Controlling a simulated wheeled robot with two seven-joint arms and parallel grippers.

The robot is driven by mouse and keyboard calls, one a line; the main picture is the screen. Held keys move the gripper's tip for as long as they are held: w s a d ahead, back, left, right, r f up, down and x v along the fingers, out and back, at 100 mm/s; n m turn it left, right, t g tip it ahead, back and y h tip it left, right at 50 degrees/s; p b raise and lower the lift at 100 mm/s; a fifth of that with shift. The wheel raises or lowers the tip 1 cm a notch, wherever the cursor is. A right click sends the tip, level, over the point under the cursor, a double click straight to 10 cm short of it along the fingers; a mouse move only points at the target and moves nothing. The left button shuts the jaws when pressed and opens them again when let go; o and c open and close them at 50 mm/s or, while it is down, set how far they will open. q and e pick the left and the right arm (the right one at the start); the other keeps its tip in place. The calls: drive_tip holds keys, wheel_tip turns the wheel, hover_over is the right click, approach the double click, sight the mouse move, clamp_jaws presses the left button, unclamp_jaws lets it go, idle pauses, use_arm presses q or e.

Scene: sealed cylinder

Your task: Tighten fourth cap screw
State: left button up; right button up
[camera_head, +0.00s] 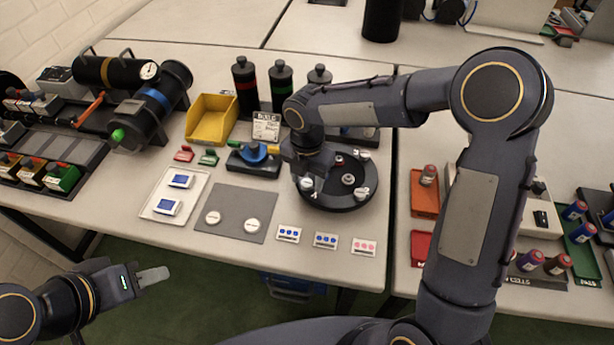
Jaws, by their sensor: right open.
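A round black cylinder fixture (336,203) stands near the front of the middle table. Light screw heads show on its rim, one at the back right (364,155), one at the front right (363,192) and one at the left (306,184). A small round fitting (348,180) sits at its centre. My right gripper (313,183) points down over the fixture's left side, close to the left screw head. It is open; whether it touches that screw is unclear. My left gripper (153,276) hangs in front of the table, away from the parts; its finger gap is not clear.
A grey mat (238,203) with two round light pieces and a white tray (160,192) with blue-faced parts lie left of the fixture. Small cards (326,241) line the front edge. A yellow bin (211,120) and dark bottles (281,87) stand behind. My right arm hides part of the fixture's back.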

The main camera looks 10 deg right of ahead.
drive_tip(key=c, duration=1)
